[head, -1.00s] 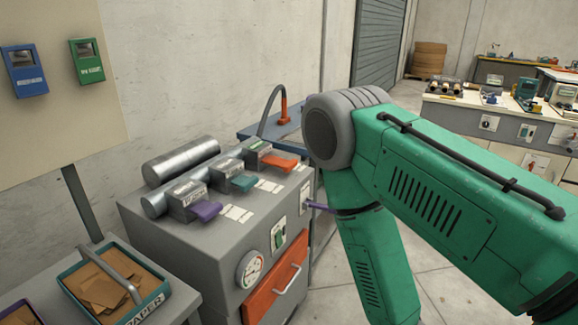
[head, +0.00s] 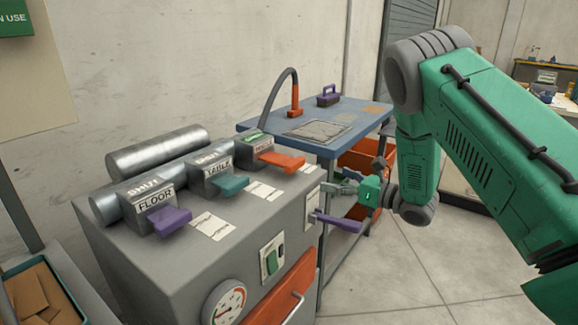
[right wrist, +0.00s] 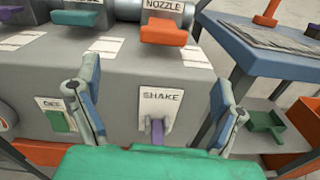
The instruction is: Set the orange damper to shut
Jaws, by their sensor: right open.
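The orange damper (head: 280,160) is a flat handle sticking out of a grey block on top of the grey machine. Its block reads NOZZLE in the right wrist view, where the orange handle (right wrist: 166,32) lies beyond the fingers. A green patch tops the block, its wording too small to read. My right gripper (head: 331,200) is at the machine's right front side, below and right of the orange damper, apart from it. In the right wrist view its two fingers (right wrist: 156,88) are spread and empty. My left gripper is out of view.
Teal (head: 230,186) and purple (head: 166,219) dampers stand left of the orange one, their blocks reading TABLE and FLOOR. A purple lever under the SHAKE plate (right wrist: 159,108) sticks out near my right gripper. A blue table (head: 350,118) stands behind right.

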